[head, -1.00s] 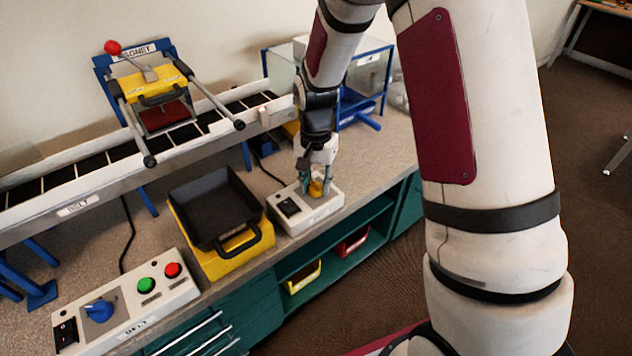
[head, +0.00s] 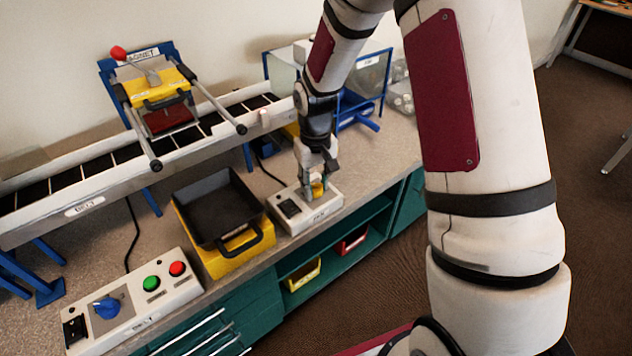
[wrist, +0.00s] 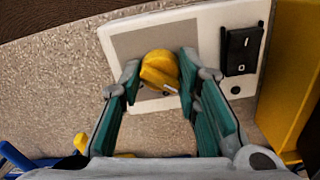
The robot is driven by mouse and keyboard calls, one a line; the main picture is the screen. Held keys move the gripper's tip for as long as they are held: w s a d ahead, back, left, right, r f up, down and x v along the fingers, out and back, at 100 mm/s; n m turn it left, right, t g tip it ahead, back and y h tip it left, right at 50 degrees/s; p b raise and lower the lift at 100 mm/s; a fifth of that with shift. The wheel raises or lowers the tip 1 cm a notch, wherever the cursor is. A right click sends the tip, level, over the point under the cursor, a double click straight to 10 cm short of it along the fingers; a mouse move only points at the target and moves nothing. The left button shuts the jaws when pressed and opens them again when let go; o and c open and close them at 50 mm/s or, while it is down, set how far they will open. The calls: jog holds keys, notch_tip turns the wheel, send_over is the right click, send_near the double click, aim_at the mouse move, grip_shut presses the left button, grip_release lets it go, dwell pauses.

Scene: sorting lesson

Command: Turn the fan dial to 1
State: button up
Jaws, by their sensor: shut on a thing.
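The fan control box (head: 322,213) is white with a grey plate and stands on the bench to the right of the black tray. Its yellow dial (wrist: 158,72) lies between the fingers in the wrist view, with a pale pointer mark toward its lower right. In the head view the dial (head: 318,190) is partly hidden by my gripper (head: 313,186). My gripper (wrist: 157,84) comes down from above and is shut on the dial. The numbers around the dial cannot be read. A black rocker switch (wrist: 242,50) sits beside it on the box.
A black tray (head: 213,192) on a yellow stand is close to the left. The belt control box (head: 185,285), with a blue knob and green and red buttons, is at front left. The conveyor (head: 60,200) runs behind. A blue frame (head: 352,85) stands behind my gripper.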

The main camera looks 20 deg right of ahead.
aim_at(315, 184)
jog(key=shift+n, duration=1)
jog(key=o, duration=1.2)
jog(key=shift+r, duration=0.15)
jog(key=shift+r, duration=5.85)
